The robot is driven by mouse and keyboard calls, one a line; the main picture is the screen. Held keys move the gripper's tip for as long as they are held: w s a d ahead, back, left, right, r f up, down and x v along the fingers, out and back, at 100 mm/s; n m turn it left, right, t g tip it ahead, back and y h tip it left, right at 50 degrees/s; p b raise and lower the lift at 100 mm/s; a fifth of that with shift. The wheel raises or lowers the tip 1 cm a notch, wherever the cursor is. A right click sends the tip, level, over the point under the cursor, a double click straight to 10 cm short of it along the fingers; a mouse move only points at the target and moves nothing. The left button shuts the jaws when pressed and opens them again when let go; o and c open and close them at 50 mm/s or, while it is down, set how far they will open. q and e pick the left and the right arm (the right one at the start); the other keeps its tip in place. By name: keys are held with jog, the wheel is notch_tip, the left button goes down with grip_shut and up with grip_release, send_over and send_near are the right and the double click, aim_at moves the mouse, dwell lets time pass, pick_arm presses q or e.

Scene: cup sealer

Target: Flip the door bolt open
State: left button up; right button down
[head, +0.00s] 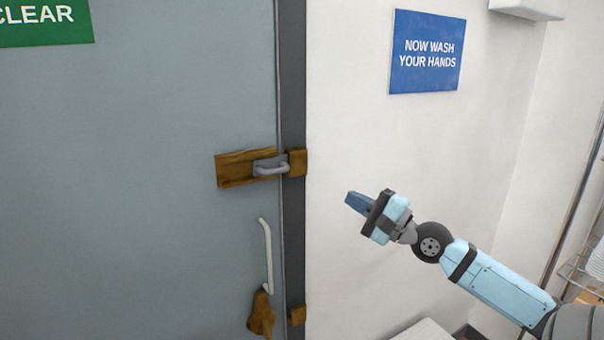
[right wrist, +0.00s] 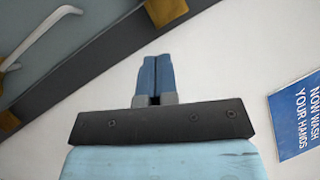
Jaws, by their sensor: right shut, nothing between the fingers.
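The door bolt (head: 271,167) is a grey metal bar with a bent handle on a brown plate (head: 233,169) fixed to the grey door (head: 150,180). Its right end meets a brown keeper (head: 297,162) on the dark door frame. My right gripper (head: 357,203) is shut and empty, in front of the white wall, to the right of the bolt and a little lower, apart from it. In the right wrist view its blue fingertips (right wrist: 156,75) are together, and a brown fitting (right wrist: 166,10) on the frame shows just beyond them. My left gripper is out of view.
A pale handle (head: 267,255) hangs lower on the door, with a brown piece at its bottom end. Another brown block (head: 298,315) sits low on the frame. A blue hand-wash sign (head: 428,52) is on the wall. A wire rack (head: 582,270) stands at the far right.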

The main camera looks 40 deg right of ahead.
jog(key=p, duration=0.5)
send_near(285, 163)
jog(key=w+d, duration=0.2)
jog(key=w, duration=0.1)
jog(key=shift+w+d+f, duration=0.2)
jog(key=shift+w, duration=0.1)
jog(key=a+p, duration=0.1)
jog(key=w+a+r+p, duration=0.1)
jog(key=shift+w+a, duration=0.25)
jog(key=shift+a, duration=0.05)
jog(key=shift+w+a+r, duration=0.1)
jog(key=shift+w+a, duration=0.05)
jog(key=shift+a, duration=0.2)
